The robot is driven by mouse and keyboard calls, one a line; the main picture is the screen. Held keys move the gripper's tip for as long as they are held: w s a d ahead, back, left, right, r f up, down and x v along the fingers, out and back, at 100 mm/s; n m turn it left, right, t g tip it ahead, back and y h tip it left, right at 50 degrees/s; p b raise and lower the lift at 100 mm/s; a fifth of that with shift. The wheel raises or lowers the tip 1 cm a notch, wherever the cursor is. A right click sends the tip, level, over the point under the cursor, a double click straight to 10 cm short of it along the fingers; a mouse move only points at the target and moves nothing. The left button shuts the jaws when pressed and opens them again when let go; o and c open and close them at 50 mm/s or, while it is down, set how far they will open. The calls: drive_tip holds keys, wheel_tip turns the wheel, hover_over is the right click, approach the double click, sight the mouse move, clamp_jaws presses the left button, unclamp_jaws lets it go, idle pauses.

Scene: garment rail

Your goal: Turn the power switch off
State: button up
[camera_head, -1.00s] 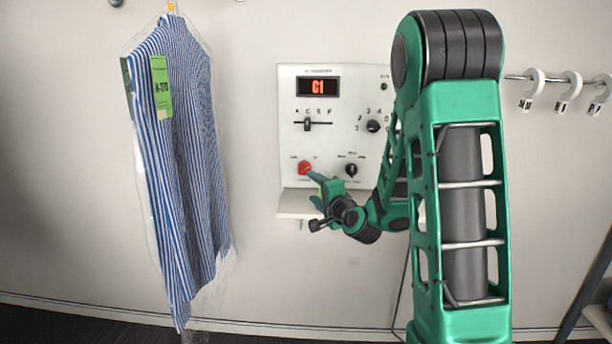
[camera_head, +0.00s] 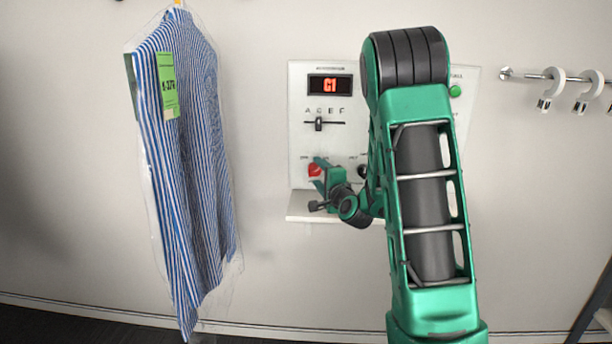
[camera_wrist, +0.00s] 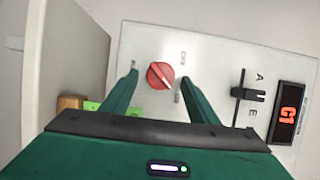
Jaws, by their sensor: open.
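The red power switch (camera_head: 314,170) is a round knob at the lower left of the white control panel (camera_head: 298,110). My gripper (camera_wrist: 158,85) is open, with one green finger on each side of the knob and a visible gap to each. I cannot tell whether the fingertips reach the panel face. In the head view my gripper (camera_head: 322,172) is at the knob and partly covers it. The panel display (camera_head: 330,85) reads G1 in red.
A slider (camera_head: 318,124) marked with letters is above the knob. A dark knob (camera_head: 362,171) is partly hidden by my arm. A white shelf (camera_head: 300,208) juts out below the panel. A bagged striped shirt (camera_head: 185,170) hangs at left; a rail with hooks (camera_head: 535,76) is at right.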

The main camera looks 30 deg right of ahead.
drive_tip(key=shift+w, duration=0.25)
drive_tip(key=shift+a, duration=0.1)
drive_tip(key=shift+a, duration=0.1)
drive_tip(key=c, duration=1)
